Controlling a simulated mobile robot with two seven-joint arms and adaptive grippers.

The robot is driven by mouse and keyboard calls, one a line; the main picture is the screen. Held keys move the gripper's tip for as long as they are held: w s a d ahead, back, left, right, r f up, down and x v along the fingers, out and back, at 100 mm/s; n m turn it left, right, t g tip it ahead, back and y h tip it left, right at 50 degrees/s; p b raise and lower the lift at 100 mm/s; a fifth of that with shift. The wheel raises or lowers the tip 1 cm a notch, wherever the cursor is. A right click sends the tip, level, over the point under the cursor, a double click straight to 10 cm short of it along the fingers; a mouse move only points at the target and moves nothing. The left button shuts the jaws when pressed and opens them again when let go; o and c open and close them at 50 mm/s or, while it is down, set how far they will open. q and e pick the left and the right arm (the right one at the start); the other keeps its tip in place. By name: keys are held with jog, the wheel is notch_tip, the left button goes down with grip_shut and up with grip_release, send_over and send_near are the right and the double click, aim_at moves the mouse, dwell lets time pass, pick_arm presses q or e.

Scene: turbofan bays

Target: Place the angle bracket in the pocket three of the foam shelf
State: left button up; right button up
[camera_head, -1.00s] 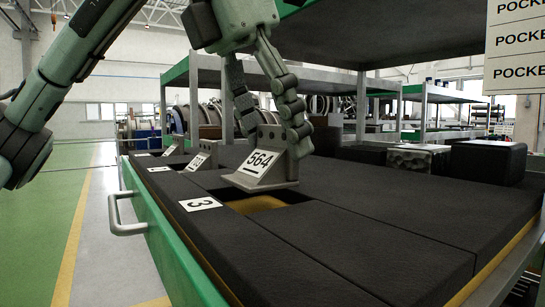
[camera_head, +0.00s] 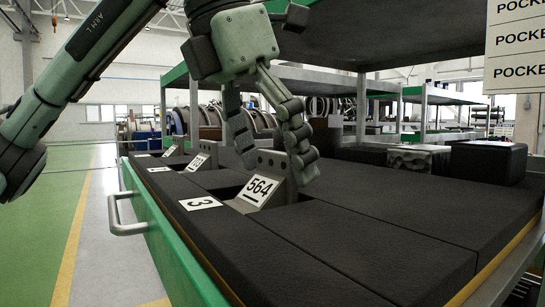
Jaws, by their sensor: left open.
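The grey angle bracket (camera_head: 262,193) carries a white "564" label. It sits low in pocket three of the foam shelf (camera_head: 370,225), next to the "3" label (camera_head: 200,203). Its upright plate stands above the dark foam, and its base is sunk below the foam surface. My left gripper (camera_head: 276,166) is open, with its fingers spread on either side of the bracket's upper part. The right finger is very near or touching the bracket's edge; I cannot tell which. My right gripper is not in view.
Other labelled brackets (camera_head: 198,162) stand in pockets farther back on the left. A dark block (camera_head: 487,161) and a grey rough block (camera_head: 418,158) sit at the back right. A drawer handle (camera_head: 122,214) sticks out at the left edge. The near foam is clear.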

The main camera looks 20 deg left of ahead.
aim_at(273, 151)
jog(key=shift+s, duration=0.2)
pick_arm(q)
jog(key=shift+r, duration=0.35)
jog(key=p+v, duration=0.1)
jog(key=v, duration=0.4)
jog(key=shift+r, duration=0.15)
jog(key=p+v, duration=0.1)
jog(key=v, duration=0.5)
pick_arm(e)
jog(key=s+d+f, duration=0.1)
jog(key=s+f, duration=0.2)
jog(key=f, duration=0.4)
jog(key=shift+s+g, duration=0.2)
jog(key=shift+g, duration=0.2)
pick_arm(q)
jog(key=shift+s+a+r, duration=0.15)
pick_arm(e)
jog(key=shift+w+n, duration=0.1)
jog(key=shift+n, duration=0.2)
